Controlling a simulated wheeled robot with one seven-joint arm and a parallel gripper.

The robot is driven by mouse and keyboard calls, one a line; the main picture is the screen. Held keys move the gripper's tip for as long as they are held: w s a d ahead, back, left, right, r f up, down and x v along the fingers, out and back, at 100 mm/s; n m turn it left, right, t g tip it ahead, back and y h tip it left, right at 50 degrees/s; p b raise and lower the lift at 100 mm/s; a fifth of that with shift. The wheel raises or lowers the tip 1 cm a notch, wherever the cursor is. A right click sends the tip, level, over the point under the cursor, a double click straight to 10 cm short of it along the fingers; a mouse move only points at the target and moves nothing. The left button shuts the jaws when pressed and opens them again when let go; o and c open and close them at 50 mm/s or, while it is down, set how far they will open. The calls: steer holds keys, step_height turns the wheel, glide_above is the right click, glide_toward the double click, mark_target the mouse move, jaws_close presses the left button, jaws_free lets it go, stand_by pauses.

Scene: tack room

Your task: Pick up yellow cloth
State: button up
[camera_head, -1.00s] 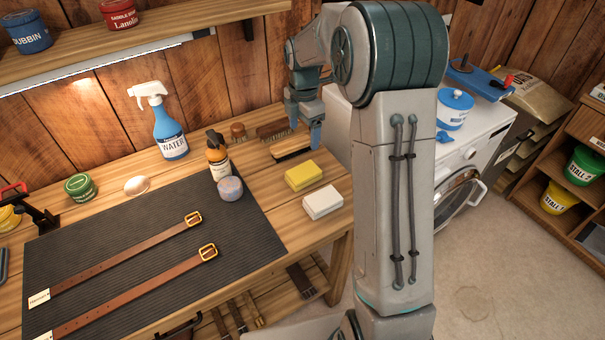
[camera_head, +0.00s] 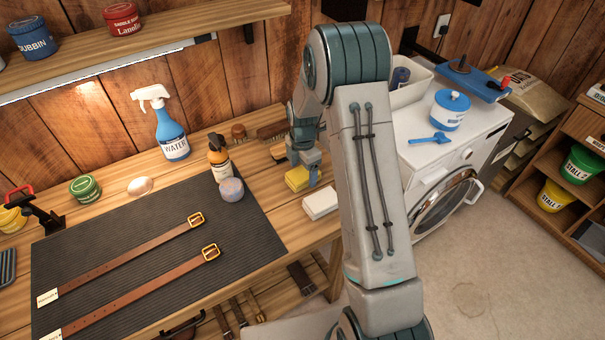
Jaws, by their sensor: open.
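The yellow cloth (camera_head: 297,179) is a small folded block on the wooden bench, behind and left of a white folded block (camera_head: 320,203). My gripper (camera_head: 304,178) points down at the yellow cloth, with its fingers at the cloth's right and far sides. One blue-grey finger shows at the cloth's right edge. The gripper is open. The cloth rests on the bench and is partly covered by the gripper; I cannot tell whether the fingers touch it.
Brushes (camera_head: 272,131) lie behind. A dark mat (camera_head: 130,250) with two leather straps fills the bench's left. A white washing machine (camera_head: 455,150) stands right.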

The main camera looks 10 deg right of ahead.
steer(key=shift+f, duration=0.35)
steer(key=c, duration=1.1)
steer(key=shift+o, duration=0.2)
steer(key=shift+r, duration=0.1)
